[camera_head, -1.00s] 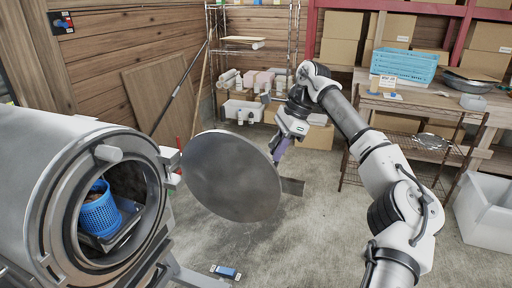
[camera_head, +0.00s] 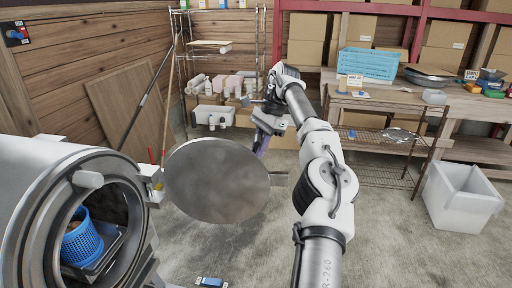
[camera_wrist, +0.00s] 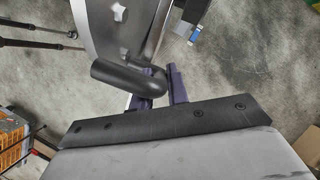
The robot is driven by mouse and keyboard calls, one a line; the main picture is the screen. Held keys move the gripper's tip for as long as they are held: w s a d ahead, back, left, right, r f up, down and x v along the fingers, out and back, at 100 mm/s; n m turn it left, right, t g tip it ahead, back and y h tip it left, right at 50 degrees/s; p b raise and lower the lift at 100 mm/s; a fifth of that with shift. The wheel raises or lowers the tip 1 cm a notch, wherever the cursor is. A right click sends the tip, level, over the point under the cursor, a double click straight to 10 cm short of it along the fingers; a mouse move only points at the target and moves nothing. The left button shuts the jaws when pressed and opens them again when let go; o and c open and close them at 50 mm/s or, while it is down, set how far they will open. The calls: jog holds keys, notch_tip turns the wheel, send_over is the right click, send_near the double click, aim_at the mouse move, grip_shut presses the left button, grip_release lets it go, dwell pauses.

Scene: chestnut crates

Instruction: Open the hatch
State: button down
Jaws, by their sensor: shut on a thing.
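The hatch (camera_head: 217,180) is a round grey metal door. It stands swung wide open to the right of the horizontal metal cylinder (camera_head: 45,165), whose round mouth is uncovered. My gripper (camera_head: 262,146) is at the hatch's upper right edge, partly hidden behind it in the head view. In the wrist view, the purple fingers of my gripper (camera_wrist: 160,90) are shut on a dark rounded handle (camera_wrist: 118,76) beside the metal hatch (camera_wrist: 100,25).
Inside the cylinder, a blue basket (camera_head: 82,240) stands on a tray. A wire shelf (camera_head: 222,75) and a wooden bench (camera_head: 400,100) stand behind my arm. A white bin (camera_head: 460,198) is on the floor at right. A blue object (camera_head: 211,282) lies near the front. Concrete floor is clear between.

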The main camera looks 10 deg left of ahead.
jog(key=shift+s+a, duration=0.1)
jog(key=shift+a, duration=0.2)
jog(key=c, duration=1.4)
grip_release()
jog(key=shift+a, duration=0.15)
jog(key=shift+o, duration=0.2)
jog(key=shift+d, duration=0.2)
